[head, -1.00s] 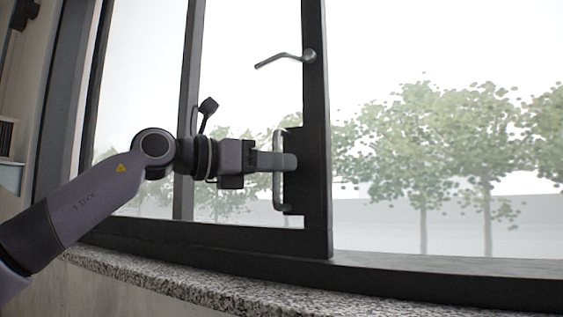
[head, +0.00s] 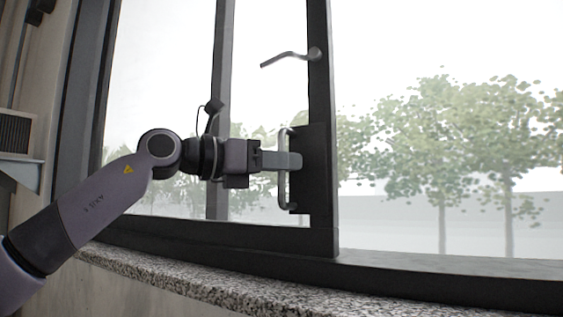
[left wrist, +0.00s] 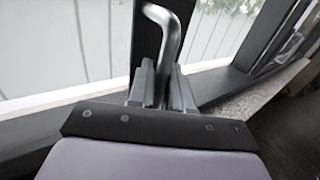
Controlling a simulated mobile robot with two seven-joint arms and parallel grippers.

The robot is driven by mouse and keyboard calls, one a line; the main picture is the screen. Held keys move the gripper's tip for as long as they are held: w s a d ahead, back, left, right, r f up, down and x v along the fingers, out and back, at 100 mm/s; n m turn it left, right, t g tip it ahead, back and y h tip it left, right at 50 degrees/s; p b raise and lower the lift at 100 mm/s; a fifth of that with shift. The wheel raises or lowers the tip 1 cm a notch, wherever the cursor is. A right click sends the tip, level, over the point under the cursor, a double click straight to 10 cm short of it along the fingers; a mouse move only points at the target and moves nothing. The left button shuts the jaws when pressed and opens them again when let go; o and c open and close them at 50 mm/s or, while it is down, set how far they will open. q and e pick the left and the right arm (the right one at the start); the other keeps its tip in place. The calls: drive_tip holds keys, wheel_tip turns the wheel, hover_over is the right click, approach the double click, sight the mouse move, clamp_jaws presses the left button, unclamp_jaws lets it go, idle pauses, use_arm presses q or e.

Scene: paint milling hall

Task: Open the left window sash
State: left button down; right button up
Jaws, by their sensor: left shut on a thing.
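The window sash has a dark upright stile (head: 320,110) and dark bottom rail (head: 230,236), with pale glass. A grey vertical pull handle (head: 284,193) is fixed to a dark plate on the stile. My left gripper (head: 290,160) comes in from the left, roughly level, and is shut on the pull handle. In the left wrist view the handle (left wrist: 169,32) runs down between the fingers of my left gripper (left wrist: 162,88); the fingers hide its lower part. My right gripper is out of view.
A bent lever (head: 288,58) sits on the stile above my gripper. A speckled stone sill (head: 200,280) runs below the window. Right of the stile is a wide clear view to trees. A wall unit (head: 15,135) hangs at far left.

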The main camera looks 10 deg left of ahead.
use_arm(q)
drive_tip(key=shift+a+r, duration=0.25)
drive_tip(key=shift+a, duration=0.05)
drive_tip(key=c, duration=1.2)
unclamp_jaws()
drive_tip(key=shift+c, duration=0.2)
drive_tip(key=shift+d+f, duration=0.1)
drive_tip(key=shift+f, duration=0.05)
drive_tip(key=b+v, duration=0.2)
drive_tip(key=v, duration=0.5)
